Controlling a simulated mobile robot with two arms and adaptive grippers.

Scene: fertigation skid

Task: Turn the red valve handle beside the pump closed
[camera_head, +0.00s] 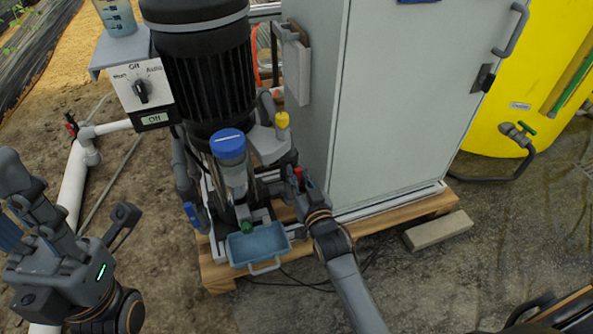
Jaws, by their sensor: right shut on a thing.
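The red valve handle (298,171) is a small red piece low beside the pump (207,85), next to the grey cabinet's lower left edge. My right gripper (299,182) reaches up to it from the lower right and is shut on it. The fingers hide most of the handle, so its exact angle is hard to tell. My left gripper (72,195) is at the left, over the soil, with its fingers spread apart and empty, away from the skid.
A blue-capped clear filter (229,148) and a blue tray (258,246) stand left of my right gripper. The grey cabinet (388,105) blocks the right side. A selector box (142,90) reads Off. A yellow tank (505,110) is far right. Another red handle (71,124) is on white piping.

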